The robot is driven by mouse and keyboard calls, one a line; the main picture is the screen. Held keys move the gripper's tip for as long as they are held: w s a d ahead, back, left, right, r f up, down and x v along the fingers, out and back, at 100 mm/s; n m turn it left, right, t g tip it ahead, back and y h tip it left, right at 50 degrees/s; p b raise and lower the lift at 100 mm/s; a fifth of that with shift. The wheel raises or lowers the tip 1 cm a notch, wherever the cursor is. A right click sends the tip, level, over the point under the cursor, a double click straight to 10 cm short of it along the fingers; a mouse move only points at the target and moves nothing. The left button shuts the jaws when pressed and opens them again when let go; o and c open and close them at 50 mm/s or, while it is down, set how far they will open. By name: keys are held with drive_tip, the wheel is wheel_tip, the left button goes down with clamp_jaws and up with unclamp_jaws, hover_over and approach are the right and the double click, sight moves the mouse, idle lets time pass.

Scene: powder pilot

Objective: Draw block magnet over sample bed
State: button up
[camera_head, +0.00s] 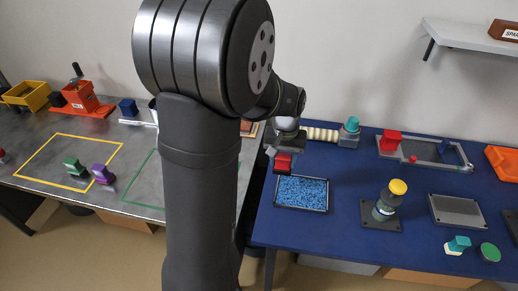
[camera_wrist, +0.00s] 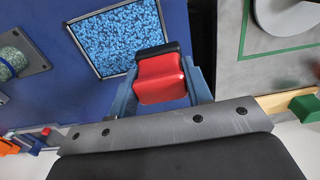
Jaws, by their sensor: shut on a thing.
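The block magnet, a red block with a black end, is held in my gripper (camera_wrist: 161,88), which is shut on it. It shows in the wrist view (camera_wrist: 159,77) and in the head view (camera_head: 283,163). The sample bed is a shallow dark-framed tray of blue granules, seen in the head view (camera_head: 302,193) and the wrist view (camera_wrist: 117,37). The magnet is at the bed's far left edge in the head view, its black end overlapping the bed in the wrist view. I cannot tell its height above the bed.
A yellow-topped device (camera_head: 386,203) stands right of the bed on the blue table, with a grey plate (camera_head: 456,211) beyond it. A ribbed cream piece with a teal-topped part (camera_head: 349,131) lies behind. A gap separates the blue table from the grey table (camera_head: 130,190).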

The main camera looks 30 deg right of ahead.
drive_tip(key=shift+s+d+f, duration=0.1)
drive_tip(key=shift+s+d, duration=0.15)
drive_tip(key=shift+s, duration=0.4)
drive_tip(key=shift+f, duration=2.95)
wheel_tip(320, 180, down, 2)
drive_tip(key=shift+s+d+f, duration=0.1)
drive_tip(key=shift+s+d, duration=0.45)
drive_tip(key=shift+s, duration=0.1)
drive_tip(key=shift+c, duration=0.5)
drive_tip(key=shift+s+d, duration=0.75)
drive_tip(key=shift+d, duration=0.1)
drive_tip(key=shift+w+a, duration=1.45)
drive_tip(key=shift+r, duration=4.1)
